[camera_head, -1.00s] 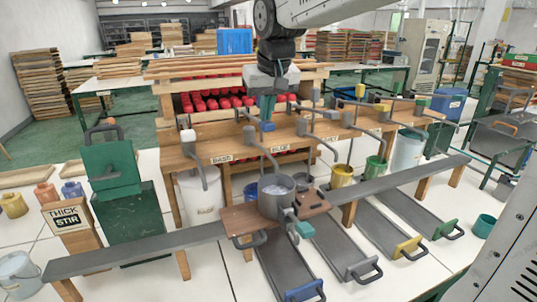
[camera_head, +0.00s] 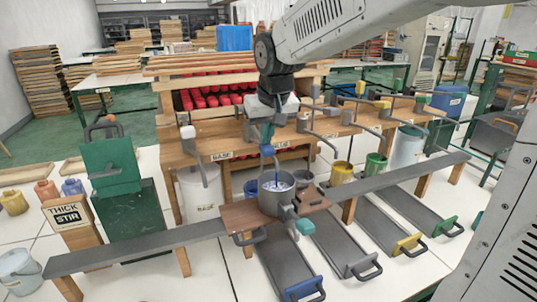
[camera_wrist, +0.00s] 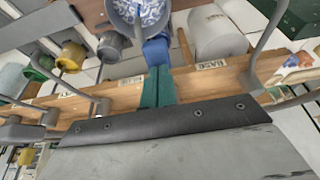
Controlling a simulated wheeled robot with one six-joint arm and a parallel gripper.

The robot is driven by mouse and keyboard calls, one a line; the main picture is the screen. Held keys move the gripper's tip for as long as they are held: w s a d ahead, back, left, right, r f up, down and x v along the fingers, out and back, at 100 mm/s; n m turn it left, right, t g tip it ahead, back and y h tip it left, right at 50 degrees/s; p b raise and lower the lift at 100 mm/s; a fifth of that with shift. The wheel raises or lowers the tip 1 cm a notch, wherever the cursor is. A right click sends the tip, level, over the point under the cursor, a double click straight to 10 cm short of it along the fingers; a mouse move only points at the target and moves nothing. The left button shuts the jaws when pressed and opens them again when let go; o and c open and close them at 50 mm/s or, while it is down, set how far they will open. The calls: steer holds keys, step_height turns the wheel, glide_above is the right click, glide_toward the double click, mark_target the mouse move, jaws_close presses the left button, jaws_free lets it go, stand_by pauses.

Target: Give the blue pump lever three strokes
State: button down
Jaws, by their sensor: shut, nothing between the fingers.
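The blue pump lever's blue knob (camera_head: 267,150) is low, just behind the grey pot (camera_head: 264,192). My gripper (camera_head: 267,138) is shut, its green fingers pointing down onto or right above the knob; exact contact is unclear. In the wrist view the fingertips (camera_wrist: 158,72) meet or overlap the blue knob (camera_wrist: 156,50). A blue streak runs down into the pot, over pale contents with blue swirls; the swirls also show in the wrist view pot (camera_wrist: 138,14). The lever's pivot is largely hidden behind my gripper.
The pot stands on a brown carriage (camera_head: 240,216) on a long grey rail (camera_head: 150,246). Other pump levers line the wooden bench, including a white-knobbed one (camera_head: 188,132) to the left and yellow and green ones to the right. Trays with coloured handles extend in front.

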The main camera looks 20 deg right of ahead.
step_height(320, 180, up, 10)
steer(key=shift+r, duration=0.15)
stand_by(0.6)
stand_by(0.6)
steer(key=s+d+f+g, duration=0.1)
steer(key=s+f, duration=0.3)
steer(key=s, duration=0.6)
steer(key=s+d+f+g, duration=0.1)
steer(key=s+f, duration=0.4)
steer(key=s, duration=0.5)
steer(key=s+d+f, duration=0.1)
steer(key=s+f, duration=0.4)
steer(key=s, duration=0.5)
steer(key=shift+d+g, duration=0.3)
steer(key=shift+g, duration=0.1)
